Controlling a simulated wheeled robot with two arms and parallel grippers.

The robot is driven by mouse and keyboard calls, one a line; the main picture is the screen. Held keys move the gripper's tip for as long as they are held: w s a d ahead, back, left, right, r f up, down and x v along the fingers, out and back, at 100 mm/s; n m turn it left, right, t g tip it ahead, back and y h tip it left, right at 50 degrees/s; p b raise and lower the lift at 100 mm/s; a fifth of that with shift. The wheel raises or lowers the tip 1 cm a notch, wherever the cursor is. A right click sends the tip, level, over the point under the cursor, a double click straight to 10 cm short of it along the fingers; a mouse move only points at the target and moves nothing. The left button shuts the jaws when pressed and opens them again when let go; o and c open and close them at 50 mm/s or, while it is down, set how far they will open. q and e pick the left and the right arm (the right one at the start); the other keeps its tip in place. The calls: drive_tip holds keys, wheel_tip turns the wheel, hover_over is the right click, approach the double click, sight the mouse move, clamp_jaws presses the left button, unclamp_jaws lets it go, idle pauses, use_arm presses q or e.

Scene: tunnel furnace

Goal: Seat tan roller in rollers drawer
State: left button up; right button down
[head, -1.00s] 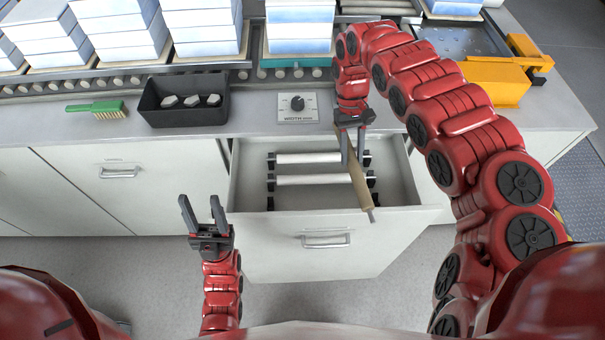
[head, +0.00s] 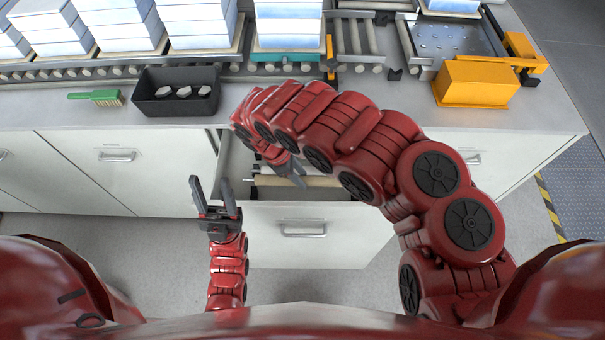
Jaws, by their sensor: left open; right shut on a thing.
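The open rollers drawer (head: 350,222) is at the centre, its interior largely covered by my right arm. The tan roller (head: 318,182) lies level, left to right, at the drawer's opening. A pale roller shows in part just behind it. Whether the tan roller rests in its holders cannot be told. My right gripper (head: 297,177) reaches down into the drawer and is shut on the tan roller; its fingertips are mostly hidden. My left gripper (head: 209,186) is open and empty, in front of the drawer's left side.
A black bin (head: 176,105) with several grey pieces and a green brush (head: 95,97) sit on the counter. A conveyor with stacked white and blue blocks runs behind. An orange block (head: 475,84) stands at the right. The floor before the drawer is clear.

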drive_tip(key=shift+f+b, duration=0.6)
drive_tip(key=shift+f, duration=0.35)
drive_tip(key=shift+f+b, duration=2.55)
drive_tip(key=shift+f, duration=0.55)
drive_tip(key=shift+c, duration=2.2)
unclamp_jaws()
drive_tip(key=b+v, duration=0.1)
drive_tip(key=v, duration=1.6)
drive_tip(key=shift+r, duration=0.2)
